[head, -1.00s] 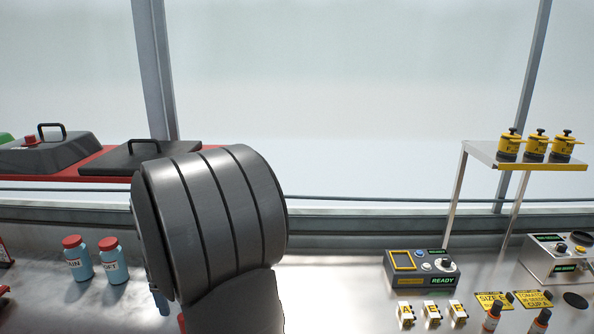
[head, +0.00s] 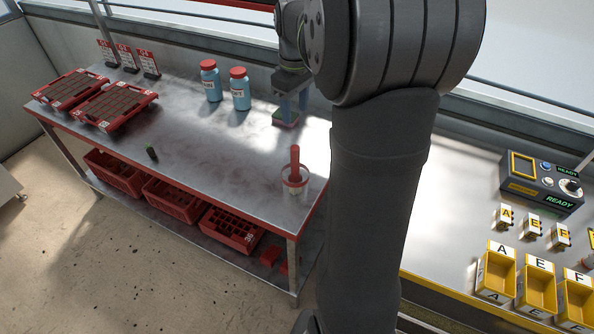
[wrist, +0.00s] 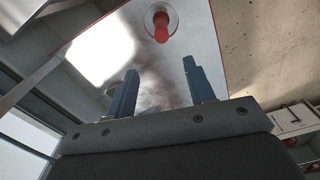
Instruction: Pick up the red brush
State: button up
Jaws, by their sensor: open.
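The brush's lower end is hidden in the cup.
A green and pink block (head: 285,119) lies by my gripper. Two blue bottles with red caps (head: 240,92) stand left of it. Red trays (head: 114,106) lie at the far left, a small dark green-topped item (head: 151,153) nearer. The table's middle is mostly clear.

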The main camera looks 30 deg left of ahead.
aim_at(295, 156)
jog(key=shift+m, duration=0.4)
notch_tip(295, 156, down, 11)
jog(key=shift+f, duration=0.1)
notch_tip(295, 156, down, 6)
jog(key=shift+s+r, duration=0.15)
jog(key=shift+r, duration=0.1)
grip_shut()
